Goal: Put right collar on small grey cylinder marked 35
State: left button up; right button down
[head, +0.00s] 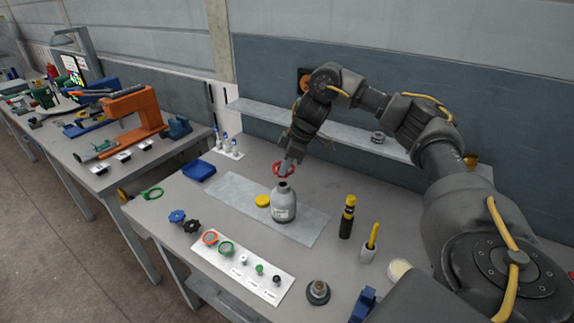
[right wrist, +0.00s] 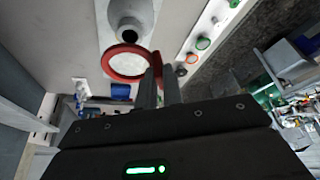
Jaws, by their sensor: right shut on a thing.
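The small grey cylinder (head: 285,206) stands upright on a light grey mat on the table, its neck up and a small white label on its side too small to read. Its dark open mouth shows in the right wrist view (right wrist: 130,35). My right gripper (head: 289,162) is shut on the red collar (head: 276,171) by one side, above the cylinder's neck. In the right wrist view the collar (right wrist: 107,70) is an open ring held at the fingertips (right wrist: 157,75), offset from the mouth and apart from it. My left gripper is out of view.
A yellow cap (head: 262,200) lies beside the cylinder on the mat (head: 233,190). A white board (head: 240,270) with rings and small caps lies in front. A black and yellow tool (head: 347,217) stands to the right, a blue tray (head: 199,170) to the left. A shelf (head: 330,128) runs behind.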

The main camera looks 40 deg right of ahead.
aim_at(285, 177)
jog(key=f, duration=0.1)
jog(key=w+f+b, duration=0.1)
jog(key=shift+w+f+b, duration=0.25)
jog(key=shift+f+b, duration=0.1)
jog(key=shift+f, duration=0.05)
jog(key=shift+s+d+f+b, duration=0.1)
jog(key=shift+s+f+b, duration=0.5)
jog(key=shift+b, duration=0.45)
jog(key=shift+f, duration=0.2)
jog(key=shift+w+f, duration=0.3)
jog(key=shift+f, duration=0.45)
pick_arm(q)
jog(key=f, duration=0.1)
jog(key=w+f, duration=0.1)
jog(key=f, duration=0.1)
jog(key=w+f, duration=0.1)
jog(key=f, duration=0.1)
pick_arm(e)
jog(key=shift+s, duration=0.15)
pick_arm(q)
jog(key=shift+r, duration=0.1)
pick_arm(e)
jog(key=shift+r, duration=0.1)
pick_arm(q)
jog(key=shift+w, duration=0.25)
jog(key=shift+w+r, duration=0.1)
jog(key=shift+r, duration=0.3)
